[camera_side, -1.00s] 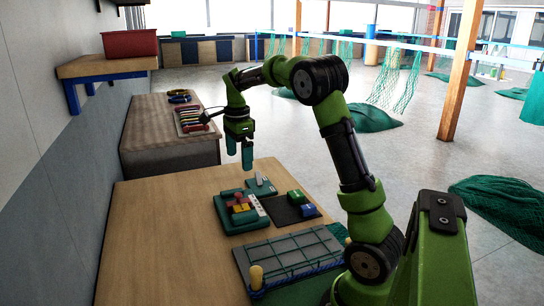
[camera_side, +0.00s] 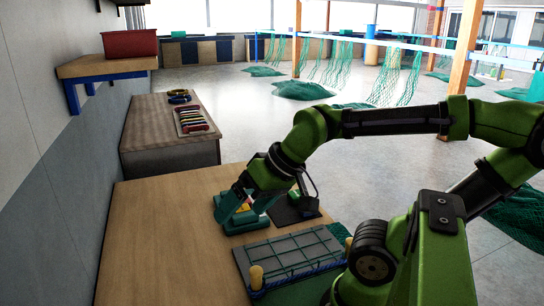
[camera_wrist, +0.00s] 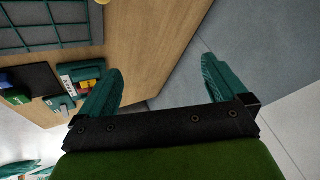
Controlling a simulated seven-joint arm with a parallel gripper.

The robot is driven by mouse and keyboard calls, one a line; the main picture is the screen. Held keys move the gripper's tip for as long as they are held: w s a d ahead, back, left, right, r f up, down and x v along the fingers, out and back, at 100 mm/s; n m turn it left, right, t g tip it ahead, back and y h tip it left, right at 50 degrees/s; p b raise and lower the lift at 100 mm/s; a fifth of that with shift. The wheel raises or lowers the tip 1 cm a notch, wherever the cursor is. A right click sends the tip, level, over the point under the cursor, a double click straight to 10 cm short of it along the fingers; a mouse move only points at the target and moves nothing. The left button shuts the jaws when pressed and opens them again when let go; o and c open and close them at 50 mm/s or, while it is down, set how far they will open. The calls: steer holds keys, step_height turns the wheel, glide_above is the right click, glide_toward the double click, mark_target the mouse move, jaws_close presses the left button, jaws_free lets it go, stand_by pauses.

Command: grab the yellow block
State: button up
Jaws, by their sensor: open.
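The green tray (camera_side: 240,226) sits on the wooden table, with small coloured blocks in it. In the side view my gripper (camera_side: 229,210) is low over the tray's left part and hides much of it. A small yellow and red patch of the blocks (camera_side: 247,203) shows just right of the fingers; I cannot tell the yellow block's exact outline. In the wrist view my gripper (camera_wrist: 162,66) is open with bare table between its teal fingers. There the tray with coloured blocks (camera_wrist: 84,72) lies left of the left finger, partly hidden by it.
A dark mat (camera_side: 284,214) lies right of the tray, mostly behind my arm. A netted frame (camera_side: 290,258) with a yellow post (camera_side: 256,277) stands at the table's front. The wooden table (camera_side: 150,240) is clear on the left. A red bin (camera_side: 130,43) sits on a wall shelf.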

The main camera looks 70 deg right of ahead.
steer(key=shift+s+a+r, duration=0.1)
steer(key=shift+a+r, duration=0.1)
steer(key=shift+r, duration=0.2)
steer(key=shift+c, duration=1.1)
steer(key=m+g+h, duration=0.3)
steer(key=m+g, duration=0.2)
steer(key=g, duration=0.1)
glide_above(242, 208)
steer(key=f, duration=1.5)
steer(key=shift+a+f, duration=0.15)
steer(key=shift+a, duration=0.2)
steer(key=shift+d+f, duration=0.2)
steer(key=shift+f, duration=1.15)
steer(key=shift+d+f, duration=0.2)
steer(key=shift+f, duration=1.15)
